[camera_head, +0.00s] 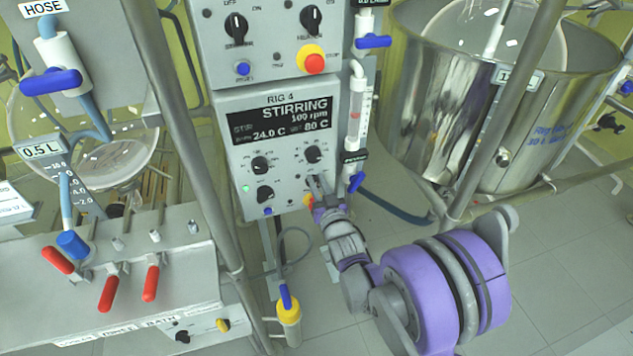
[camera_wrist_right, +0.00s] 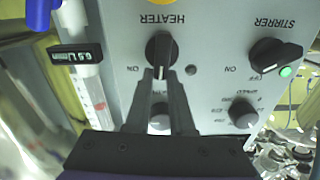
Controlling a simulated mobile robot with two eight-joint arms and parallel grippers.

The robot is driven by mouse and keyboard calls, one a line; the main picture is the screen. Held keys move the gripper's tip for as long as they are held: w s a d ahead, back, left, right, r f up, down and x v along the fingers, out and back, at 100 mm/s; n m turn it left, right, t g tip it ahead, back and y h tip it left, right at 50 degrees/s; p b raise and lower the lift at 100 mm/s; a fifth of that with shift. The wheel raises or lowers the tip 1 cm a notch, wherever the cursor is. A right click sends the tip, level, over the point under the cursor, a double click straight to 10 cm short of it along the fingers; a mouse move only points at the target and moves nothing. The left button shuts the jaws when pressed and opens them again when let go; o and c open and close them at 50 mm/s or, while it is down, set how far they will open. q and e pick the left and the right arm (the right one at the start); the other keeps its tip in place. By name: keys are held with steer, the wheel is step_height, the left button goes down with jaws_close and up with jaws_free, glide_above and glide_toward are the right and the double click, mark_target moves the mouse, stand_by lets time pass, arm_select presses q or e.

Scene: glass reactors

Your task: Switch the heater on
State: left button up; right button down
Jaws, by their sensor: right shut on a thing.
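The heater knob (camera_wrist_right: 161,47) is a black rotary switch under the label HEATER, which reads upside down in the right wrist view. Its long grip stands vertical in that picture, and the ON mark (camera_wrist_right: 133,69) is to its left. The small lamp (camera_wrist_right: 191,69) beside it looks dark. My right gripper (camera_wrist_right: 161,77) is shut on the knob, one finger on each side. In the head view my right gripper (camera_head: 315,186) is at the lower right of the rig 4 panel (camera_head: 237,140) and hides most of the knob. My left gripper is not in view.
The display (camera_head: 293,118) reads STIRRING, 24.0 C and 80 C. The stirrer knob (camera_wrist_right: 275,55) has a lit green lamp (camera_wrist_right: 286,72). A red and yellow button (camera_head: 309,201) is close beside my gripper. A glass tube (camera_head: 355,110) runs along the panel's right side.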

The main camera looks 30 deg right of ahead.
steer(key=m, duration=0.2)
steer(key=m+p, duration=0.1)
steer(key=shift+s+d+f, duration=0.1)
steer(key=shift+d+f, duration=0.15)
steer(key=m, duration=0.5)
steer(key=d+f+m, duration=0.1)
steer(key=m, duration=0.1)
steer(key=shift+s+f+m+p, duration=0.1)
steer(key=shift+s+m+p, duration=0.05)
steer(key=shift+m+p, duration=0.2)
steer(key=c, duration=0.8)
jaws_free()
steer(key=v, duration=1)
steer(key=shift+s+a, duration=0.15)
steer(key=shift+s, duration=0.2)
steer(key=shift+a, duration=0.1)
